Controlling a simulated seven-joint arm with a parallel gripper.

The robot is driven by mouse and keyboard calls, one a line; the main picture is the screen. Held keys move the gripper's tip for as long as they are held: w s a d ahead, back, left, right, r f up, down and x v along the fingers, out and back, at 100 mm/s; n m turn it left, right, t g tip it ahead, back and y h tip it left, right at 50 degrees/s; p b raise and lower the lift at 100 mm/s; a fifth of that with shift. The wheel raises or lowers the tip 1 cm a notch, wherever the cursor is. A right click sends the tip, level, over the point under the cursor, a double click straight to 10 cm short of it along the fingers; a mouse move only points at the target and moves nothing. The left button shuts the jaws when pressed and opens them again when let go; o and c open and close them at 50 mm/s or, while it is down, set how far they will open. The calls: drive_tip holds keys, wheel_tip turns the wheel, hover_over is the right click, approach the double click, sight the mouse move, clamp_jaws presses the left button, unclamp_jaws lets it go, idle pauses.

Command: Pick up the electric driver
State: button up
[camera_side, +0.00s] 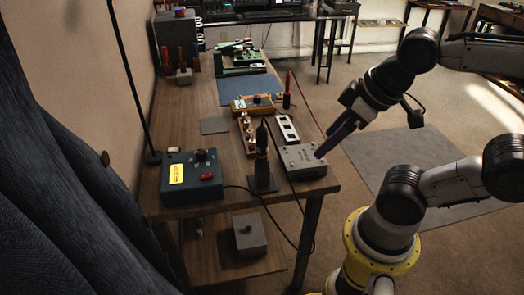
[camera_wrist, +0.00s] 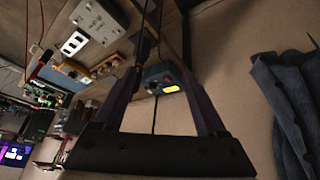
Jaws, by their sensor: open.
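A dark, slim tool that looks like the electric driver (camera_side: 262,140) stands upright in a black stand (camera_side: 262,183) near the table's front edge. In the wrist view the driver (camera_wrist: 143,47) shows beyond the tip of my left-hand finger, partly hidden by it. My gripper (camera_side: 322,153) is open and empty. In the side view its purple fingers point down and left, over or beside the right end of a grey metal box, to the right of the driver. In the wrist view the fingers of my gripper (camera_wrist: 163,82) are spread apart with nothing held between them.
The grey box (camera_side: 304,161) is right of the driver; a blue box (camera_side: 191,184) with a yellow display is left. Behind are a wooden tray (camera_side: 247,137), a white strip (camera_side: 287,129) and a yellow instrument (camera_side: 252,105). Cables hang near the stand. A lamp pole rises at left.

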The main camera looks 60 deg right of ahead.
drive_tip(key=w+r+n+g, duration=0.1)
drive_tip(key=w+r+n, duration=0.45)
drive_tip(key=n, duration=0.65)
drive_tip(key=n+g, duration=0.4)
drive_tip(key=n, duration=0.3)
hover_over(262, 150)
drive_tip(key=f, duration=0.5)
drive_tip(key=shift+w+d+f, duration=0.3)
drive_tip(key=shift+w+f, duration=0.05)
drive_tip(key=shift+w, duration=0.05)
drive_tip(key=shift+g, duration=0.3)
drive_tip(key=f, duration=0.9)
drive_tip(key=shift+w+d+f, duration=0.1)
drive_tip(key=shift+d+f, duration=0.3)
drive_tip(key=shift+f, duration=2.9)
clamp_jaws()
